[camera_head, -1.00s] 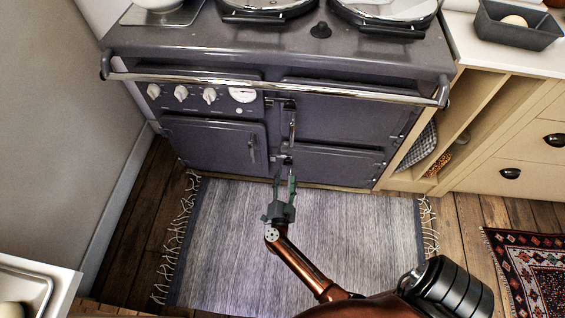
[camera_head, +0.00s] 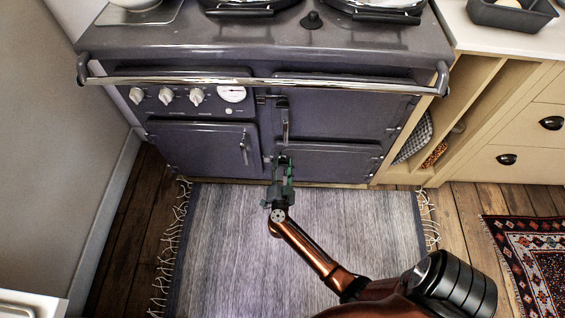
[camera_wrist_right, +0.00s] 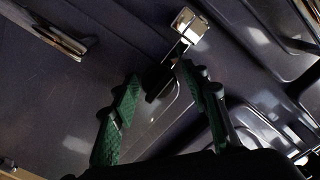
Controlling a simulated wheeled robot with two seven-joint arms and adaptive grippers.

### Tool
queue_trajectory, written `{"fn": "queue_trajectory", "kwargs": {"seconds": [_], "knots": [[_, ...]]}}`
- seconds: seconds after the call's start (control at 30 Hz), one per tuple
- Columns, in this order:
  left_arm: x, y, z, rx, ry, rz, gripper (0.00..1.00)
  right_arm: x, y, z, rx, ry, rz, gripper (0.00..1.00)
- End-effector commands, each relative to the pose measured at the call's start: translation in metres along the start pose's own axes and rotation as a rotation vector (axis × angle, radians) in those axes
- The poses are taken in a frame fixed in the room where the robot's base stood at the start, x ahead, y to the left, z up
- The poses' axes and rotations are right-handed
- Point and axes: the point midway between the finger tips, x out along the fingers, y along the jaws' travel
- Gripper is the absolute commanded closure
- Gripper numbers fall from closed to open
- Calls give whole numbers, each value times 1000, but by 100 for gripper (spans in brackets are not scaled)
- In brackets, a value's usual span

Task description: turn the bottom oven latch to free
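The range's lower right oven door (camera_head: 335,160) appears closed in the head view. In the right wrist view, a latch (camera_wrist_right: 188,25) with a bright metal end and a dark lever runs down between the green finger pads of my right gripper (camera_wrist_right: 160,76). The pads stand apart on either side of the lever; I cannot tell whether either touches it. In the head view my right gripper (camera_head: 280,162) is at that door's left edge and hides most of the latch. My left gripper is not in view.
Another upright latch (camera_head: 284,120) is on the upper oven door, just above my right gripper. A door handle (camera_head: 244,150) is to the left. A chrome rail (camera_head: 260,82) runs across the range front. A grey rug (camera_head: 230,240) covers the floor.

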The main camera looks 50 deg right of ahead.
Motion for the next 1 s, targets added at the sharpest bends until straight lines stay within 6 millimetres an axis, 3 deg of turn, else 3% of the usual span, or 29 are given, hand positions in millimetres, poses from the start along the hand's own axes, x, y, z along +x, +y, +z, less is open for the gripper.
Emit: {"fn": "queue_trajectory", "kwargs": {"seconds": [0.57,1.0], "knots": [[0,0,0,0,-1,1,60,-1,2,1,-3,-2,3,100],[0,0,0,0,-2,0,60,-1,4,1,-3,-2,5,100]]}}
